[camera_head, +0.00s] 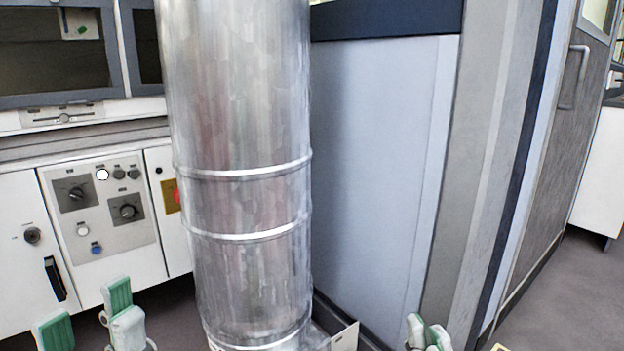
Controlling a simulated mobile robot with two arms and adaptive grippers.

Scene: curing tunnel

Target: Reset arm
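My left gripper (86,316) is at the bottom left of the head view. Its green-padded fingers stand apart with nothing between them, so it is open and empty. It is in front of the white control cabinet and left of the metal duct. My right gripper (428,335) shows only as green and pale fingertips at the bottom edge, right of the duct. The tips look close together, but the rest is cut off, so its opening is unclear. No held object is visible in either gripper.
A large shiny metal duct (245,130) stands upright in the middle, close ahead. A white cabinet (20,270) with a knob panel (105,220) is behind at left. A grey-blue enclosure wall (375,170) and a door with a handle (574,78) are at right. Floor (565,290) shows clear at lower right.

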